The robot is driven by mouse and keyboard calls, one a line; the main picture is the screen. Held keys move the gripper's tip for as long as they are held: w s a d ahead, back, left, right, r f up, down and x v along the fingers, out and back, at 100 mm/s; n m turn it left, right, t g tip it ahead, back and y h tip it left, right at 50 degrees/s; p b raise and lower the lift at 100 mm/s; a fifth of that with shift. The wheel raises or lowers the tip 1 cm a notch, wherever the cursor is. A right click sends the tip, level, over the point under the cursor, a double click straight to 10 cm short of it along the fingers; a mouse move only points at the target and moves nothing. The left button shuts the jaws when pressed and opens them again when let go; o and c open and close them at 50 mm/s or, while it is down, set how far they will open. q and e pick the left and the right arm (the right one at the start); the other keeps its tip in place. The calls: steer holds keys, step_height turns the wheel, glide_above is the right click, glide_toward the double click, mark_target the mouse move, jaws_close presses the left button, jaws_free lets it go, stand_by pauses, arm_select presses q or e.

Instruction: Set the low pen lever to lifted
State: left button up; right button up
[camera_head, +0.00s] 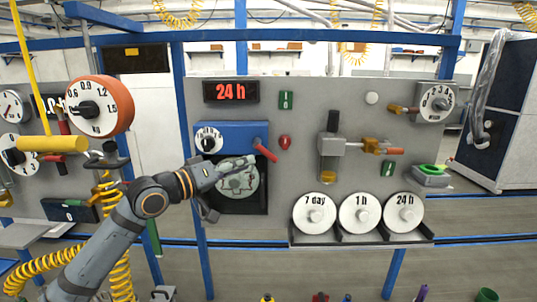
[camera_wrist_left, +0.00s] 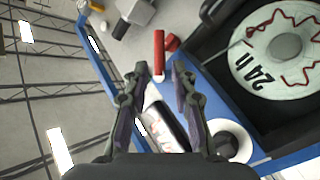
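A red lever (camera_head: 265,150) sticks out at the right end of the blue recorder housing (camera_head: 232,130), slanting down to the right. I see no label on it. In the left wrist view the red lever (camera_wrist_left: 159,50) shows beyond and between the fingertips. My left gripper (camera_head: 250,160) is in front of the round chart (camera_head: 240,184), just left of the lever. In the wrist view its two fingers (camera_wrist_left: 158,72) are apart with a gap between them, holding nothing. Whether they touch the lever I cannot tell. My right gripper is not in view.
A white dial with a black knob (camera_head: 208,140) is on the housing's left. Spare chart discs (camera_head: 314,215) stand on a shelf at the lower right.

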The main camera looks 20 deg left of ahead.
mark_target(269, 156)
arm_select(q)
steer(key=p+x, duration=0.4)
steer(key=x, duration=0.4)
steer(key=shift+w+d+r, duration=0.15)
steer(key=shift+w, duration=0.05)
steer(key=shift+w+d, duration=0.3)
steer(key=shift+w, duration=0.15)
steer(key=shift+f, duration=0.2)
steer(key=c, duration=0.5)
jaws_close()
